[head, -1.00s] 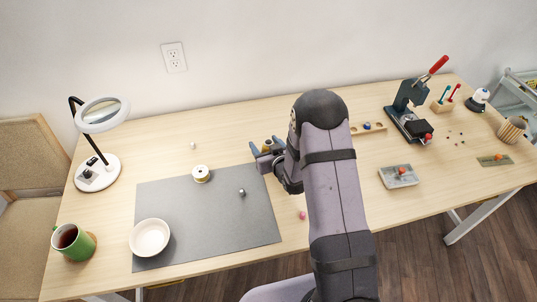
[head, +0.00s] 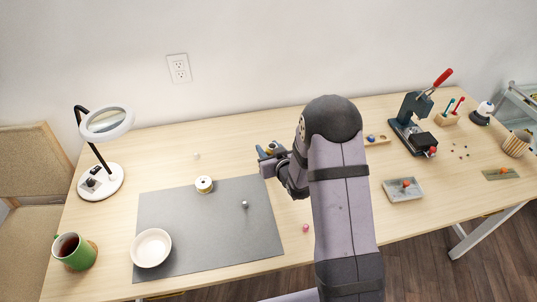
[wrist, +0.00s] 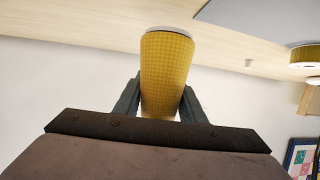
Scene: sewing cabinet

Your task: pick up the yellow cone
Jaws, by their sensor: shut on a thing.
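The yellow cone (wrist: 167,70), with a fine dotted weave and a pale end, stands out between the two fingers of my gripper (wrist: 160,100) in the wrist view. The fingers press on it from both sides. In the head view my gripper (head: 268,152) is at the back of the table, just past the mat's far right corner.
A grey mat (head: 208,230) lies left of my arm with a yellow-banded spool (head: 204,185), a small metal piece (head: 245,204) and a white bowl (head: 151,248). A ring lamp (head: 105,125) and green mug (head: 78,252) stand at left. A dark press (head: 408,124) stands at right.

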